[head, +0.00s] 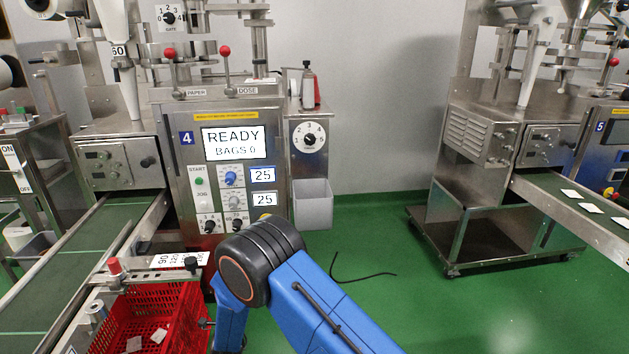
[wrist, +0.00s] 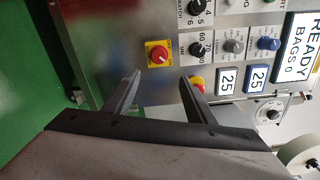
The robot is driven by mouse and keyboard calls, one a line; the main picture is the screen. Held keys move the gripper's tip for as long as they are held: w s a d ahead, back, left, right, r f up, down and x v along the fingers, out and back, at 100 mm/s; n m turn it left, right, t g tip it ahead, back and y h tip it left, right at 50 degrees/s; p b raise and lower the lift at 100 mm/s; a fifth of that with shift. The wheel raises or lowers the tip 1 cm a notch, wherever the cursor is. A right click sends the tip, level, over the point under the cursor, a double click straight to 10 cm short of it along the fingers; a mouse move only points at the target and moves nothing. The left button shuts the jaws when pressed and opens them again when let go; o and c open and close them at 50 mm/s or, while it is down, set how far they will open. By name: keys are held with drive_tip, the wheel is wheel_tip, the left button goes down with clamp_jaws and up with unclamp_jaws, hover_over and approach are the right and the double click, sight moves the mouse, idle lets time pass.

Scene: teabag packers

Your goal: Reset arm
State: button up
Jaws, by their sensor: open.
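My gripper (wrist: 160,88) is open in the wrist view, with nothing between its two dark fingers. It faces the front panel of machine 4, which appears turned sideways there. A red knob on a yellow plate (wrist: 158,56) lies just beyond the gap between the fingertips. A second red button with a yellow base (wrist: 197,83) sits close behind the right finger. In the head view my blue arm rises from the bottom centre, in front of the lower part of machine 4 (head: 270,133). My gripper is hidden in that view.
The screen (head: 233,143) reads READY, BAGS 0; both small displays read 25. A red crate (head: 190,310) with a few teabags stands by the green conveyor (head: 60,270) at left. Machine 5 (head: 605,150) stands at right. The green floor between is clear except for a black cable (head: 365,277).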

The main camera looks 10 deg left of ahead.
drive_tip(key=w+d+r+n+g, duration=0.2)
drive_tip(key=w+d+r, duration=0.2)
drive_tip(key=d+r, duration=0.45)
drive_tip(key=w+d+r+n+g, duration=0.1)
drive_tip(key=w+d+r+n, duration=0.3)
drive_tip(key=r, duration=0.7)
drive_tip(key=s+d+r+n+g, duration=0.2)
drive_tip(key=d+r, duration=0.4)
drive_tip(key=d, duration=0.4)
drive_tip(key=s+d+r+n+g, duration=0.1)
drive_tip(key=s+d+r+n, duration=0.15)
drive_tip(key=d+r, duration=0.5)
drive_tip(key=s+d+r+n+g+h, duration=0.1)
drive_tip(key=s+d+r+n, duration=0.1)
drive_tip(key=s+d, duration=0.7)
drive_tip(key=s+d+r+n+g, duration=0.2)
drive_tip(key=s+d, duration=0.5)
drive_tip(key=d, duration=0.4)
drive_tip(key=s+d+f+n+g+h, duration=0.1)
drive_tip(key=s+d+f+n, duration=0.1)
drive_tip(key=s+d, duration=0.6)
drive_tip(key=s+d+f+n+g+h, duration=0.1)
drive_tip(key=s+d, duration=0.7)
drive_tip(key=s, duration=1)
drive_tip(key=shift+d+f+n+g+h, duration=0.2)
drive_tip(key=shift+f+n+g+h, duration=0.2)
drive_tip(key=shift+g+h, duration=0.3)
